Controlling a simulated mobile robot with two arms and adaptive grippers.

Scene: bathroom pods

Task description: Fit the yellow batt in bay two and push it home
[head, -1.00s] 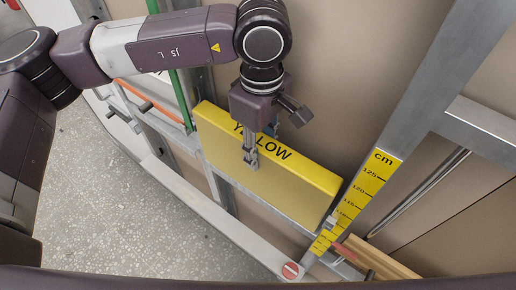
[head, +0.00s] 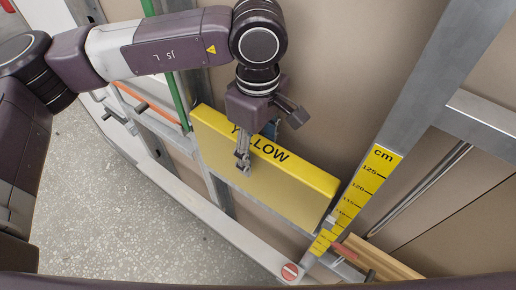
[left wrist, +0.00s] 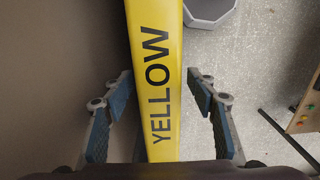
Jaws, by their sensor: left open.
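The yellow batt (head: 285,172) is a flat slab with "YELLOW" on its top edge. In the head view it stands on edge between metal studs, in front of the beige panel. My left gripper (head: 256,146) is above its top edge, with one finger in front and the other mostly hidden behind. In the left wrist view the batt (left wrist: 157,70) runs between the two spread blue-padded fingers of the left gripper (left wrist: 160,110), with gaps on both sides. No bay number is readable. My right gripper is out of view.
A yellow centimetre scale (head: 358,195) lies along the metal stud (head: 430,75) right of the batt. A green strip (head: 177,100) and orange bar (head: 150,105) are at left. A pale rail (head: 205,215) runs along the front. Speckled floor (head: 110,210) is open at left.

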